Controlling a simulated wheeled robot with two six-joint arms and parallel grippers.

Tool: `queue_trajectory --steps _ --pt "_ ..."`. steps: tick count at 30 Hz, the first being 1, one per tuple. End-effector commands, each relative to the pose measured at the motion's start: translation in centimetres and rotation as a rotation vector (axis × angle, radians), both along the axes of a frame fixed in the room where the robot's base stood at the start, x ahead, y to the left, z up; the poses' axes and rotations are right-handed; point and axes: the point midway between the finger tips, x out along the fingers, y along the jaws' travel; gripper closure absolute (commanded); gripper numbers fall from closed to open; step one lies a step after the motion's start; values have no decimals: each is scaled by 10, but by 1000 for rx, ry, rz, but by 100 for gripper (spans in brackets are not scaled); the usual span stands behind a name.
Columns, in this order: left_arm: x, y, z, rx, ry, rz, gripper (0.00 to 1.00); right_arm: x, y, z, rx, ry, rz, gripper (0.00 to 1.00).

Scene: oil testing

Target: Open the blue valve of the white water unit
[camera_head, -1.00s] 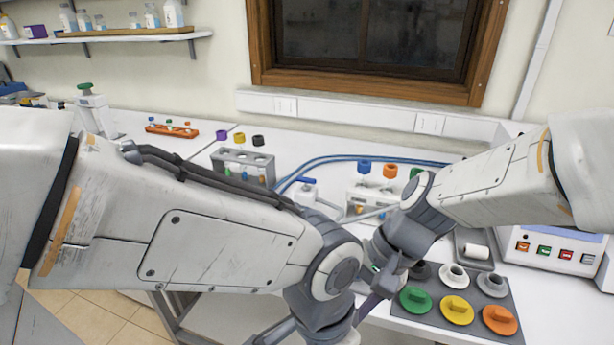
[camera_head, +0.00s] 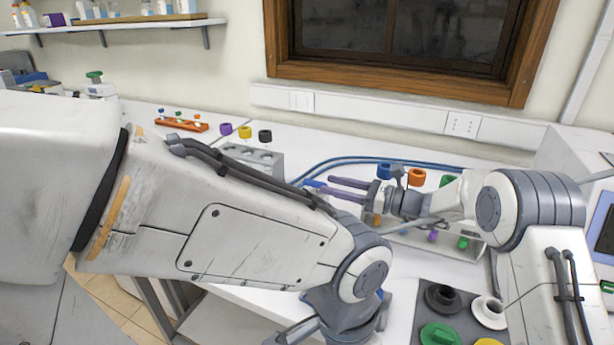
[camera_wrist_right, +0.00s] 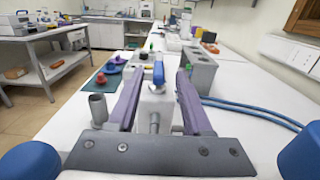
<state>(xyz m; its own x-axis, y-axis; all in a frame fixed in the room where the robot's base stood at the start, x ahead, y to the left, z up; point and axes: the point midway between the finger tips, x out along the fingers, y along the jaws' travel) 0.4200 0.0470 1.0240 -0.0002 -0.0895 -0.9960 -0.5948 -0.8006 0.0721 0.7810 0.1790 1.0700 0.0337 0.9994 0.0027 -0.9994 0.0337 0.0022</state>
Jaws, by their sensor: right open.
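The blue valve handle (camera_head: 314,184) shows just past the fingertips of my right gripper (camera_head: 331,185) in the head view. In the right wrist view, the handle (camera_wrist_right: 158,73) stands upright on top of the white water unit (camera_wrist_right: 156,102). The unit lies between the two purple fingers of my open right gripper (camera_wrist_right: 160,80); I cannot tell whether they touch it. In the head view my left arm hides most of the unit. My left gripper (camera_head: 335,318) is at the bottom edge, partly cut off, its jaws unclear.
Blue hoses (camera_head: 345,163) run behind the unit. A grey rack (camera_head: 262,157) stands left of it, and a rack with coloured caps (camera_head: 416,176) lies behind my right gripper. A dark mat (camera_head: 425,295) with coloured knobs is at front right. My left arm crosses in front.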

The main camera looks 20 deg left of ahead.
Motion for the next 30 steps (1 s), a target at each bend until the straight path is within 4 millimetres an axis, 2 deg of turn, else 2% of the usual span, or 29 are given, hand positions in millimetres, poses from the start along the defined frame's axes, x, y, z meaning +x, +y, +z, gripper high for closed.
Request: queue_trajectory --steps 1,6,12,18,24,25,28,29,30 --pt "0 0 5 0 0 0 50 -1 13 2 0 0 5 50" --pt "0 0 14 0 0 0 50 0 46 2 -1 -1 6 50" --pt "0 0 20 0 0 0 50 1 72 2 -2 -2 3 50" --pt "0 0 21 0 0 0 50 2 81 0 -2 -2 2 50" --pt "0 0 20 0 0 0 50 2 79 0 -2 -2 -1 50" --pt "0 0 20 0 0 0 50 2 79 0 -2 -2 -1 54" --pt "0 0 20 0 0 0 50 2 79 0 -2 -2 -1 92" --pt "0 0 21 0 0 0 50 2 79 0 -2 -2 -1 100" --pt "0 0 21 0 0 0 50 2 79 0 -2 -2 -1 100"
